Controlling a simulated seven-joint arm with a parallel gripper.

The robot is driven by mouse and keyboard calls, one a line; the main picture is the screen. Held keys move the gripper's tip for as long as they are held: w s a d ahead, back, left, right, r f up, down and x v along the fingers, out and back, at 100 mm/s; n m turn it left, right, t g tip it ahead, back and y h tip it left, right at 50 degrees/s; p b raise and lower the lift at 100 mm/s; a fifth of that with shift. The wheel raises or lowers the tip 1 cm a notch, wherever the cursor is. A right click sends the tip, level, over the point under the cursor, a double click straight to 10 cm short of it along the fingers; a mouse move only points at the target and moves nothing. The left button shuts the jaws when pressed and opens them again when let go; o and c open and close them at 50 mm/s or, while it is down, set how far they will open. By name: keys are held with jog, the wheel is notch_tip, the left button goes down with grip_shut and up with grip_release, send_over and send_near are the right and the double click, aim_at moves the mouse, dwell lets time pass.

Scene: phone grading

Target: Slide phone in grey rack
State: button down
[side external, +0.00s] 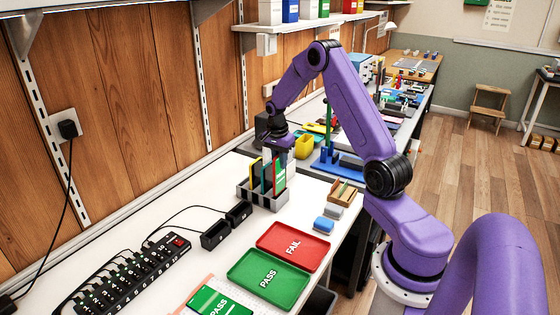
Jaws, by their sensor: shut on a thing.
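The grey rack (262,200) stands on the white bench near the wall, in the middle of the side external view. Several thin phones stand upright in it, among them a yellow-edged one (255,170) at the left. My gripper (284,150) points down just above the rack's right part. It is shut on a phone with a green screen (279,176), held upright. The phone's lower end is at the rack, but I cannot tell how deep it sits in a slot. The fingertips are small and partly hidden.
A red FAIL tray (317,249) and a green PASS tray (290,290) lie in front of the rack. Two black boxes (215,236) and a charging strip (125,280) are at the left. A yellow bin (304,147) stands behind. A wooden holder (342,192) is at the right.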

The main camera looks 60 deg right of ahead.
aim_at(280, 172)
jog(key=shift+f, duration=0.25)
dwell(0.4)
jog(key=shift+f, duration=0.35)
jog(key=shift+f, duration=0.3)
dwell(0.4)
jog(key=shift+f, duration=0.65)
jog(key=shift+f, duration=0.25)
jog(key=shift+f, duration=0.7)
jog(key=c, duration=1)
grip_release()
